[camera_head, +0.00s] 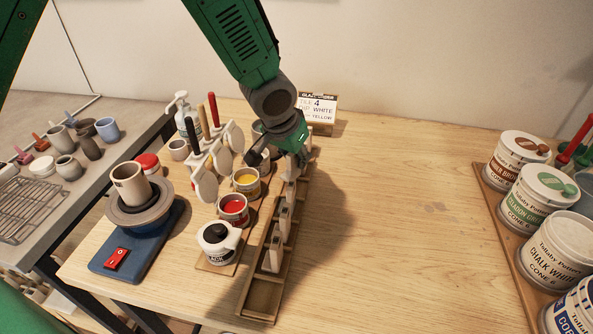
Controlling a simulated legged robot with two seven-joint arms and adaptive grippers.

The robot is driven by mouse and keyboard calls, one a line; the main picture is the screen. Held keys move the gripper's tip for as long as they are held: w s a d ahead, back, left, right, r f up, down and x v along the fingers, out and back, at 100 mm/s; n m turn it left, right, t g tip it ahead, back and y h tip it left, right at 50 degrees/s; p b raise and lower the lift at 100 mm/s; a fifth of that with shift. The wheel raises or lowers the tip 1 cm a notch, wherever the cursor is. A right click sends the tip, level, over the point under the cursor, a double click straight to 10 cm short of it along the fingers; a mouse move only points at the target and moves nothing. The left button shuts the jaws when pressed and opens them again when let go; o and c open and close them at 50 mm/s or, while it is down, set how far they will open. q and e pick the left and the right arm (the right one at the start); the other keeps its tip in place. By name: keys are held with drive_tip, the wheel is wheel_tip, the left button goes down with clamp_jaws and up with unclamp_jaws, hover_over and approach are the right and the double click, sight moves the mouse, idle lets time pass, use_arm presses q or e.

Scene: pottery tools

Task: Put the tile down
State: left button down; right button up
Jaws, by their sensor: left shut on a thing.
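A narrow wooden rack (262,298) runs away from me on the table, with several pale tiles standing in its slots. The nearest tile (276,250) stands upright, with another tile (284,220) behind it and one more (290,192) farther back. My left gripper (280,157) is over the rack's far part, pointing down, shut on a tile. The held tile is mostly hidden by the fingers, so I cannot tell whether it touches the rack. My right gripper is not in view.
A card (318,106) reads tile 4, dip white, yellow. A pottery wheel (140,215) is at left. Large tubs (518,157) line the right. The table's middle right is clear.

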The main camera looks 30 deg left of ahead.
sight(299, 174)
use_arm(q)
drive_tip(key=d+f, duration=0.2)
drive_tip(key=f, duration=0.1)
drive_tip(key=shift+d, duration=0.1)
drive_tip(key=shift+s+a+f, duration=0.1)
drive_tip(key=shift+a+f, duration=0.15)
drive_tip(key=shift+a, duration=0.25)
drive_tip(key=c, duration=1.6)
unclamp_jaws()
drive_tip(key=shift+a, duration=0.45)
drive_tip(key=shift+d+r, duration=0.2)
drive_tip(key=shift+d, duration=0.2)
drive_tip(key=r, duration=0.2)
drive_tip(key=s+r, duration=0.1)
drive_tip(key=shift+s+d+r, duration=0.1)
drive_tip(key=shift+d+r, duration=0.25)
drive_tip(key=shift+r, duration=0.05)
drive_tip(key=v, duration=0.4)
drive_tip(key=a+v, duration=0.1)
drive_tip(key=v, duration=0.2)
drive_tip(key=shift+s+a+r+p, duration=0.25)
drive_tip(key=shift+p, duration=0.05)
drive_tip(key=shift+d+r, duration=0.15)
drive_tip(key=shift+d, duration=0.4)
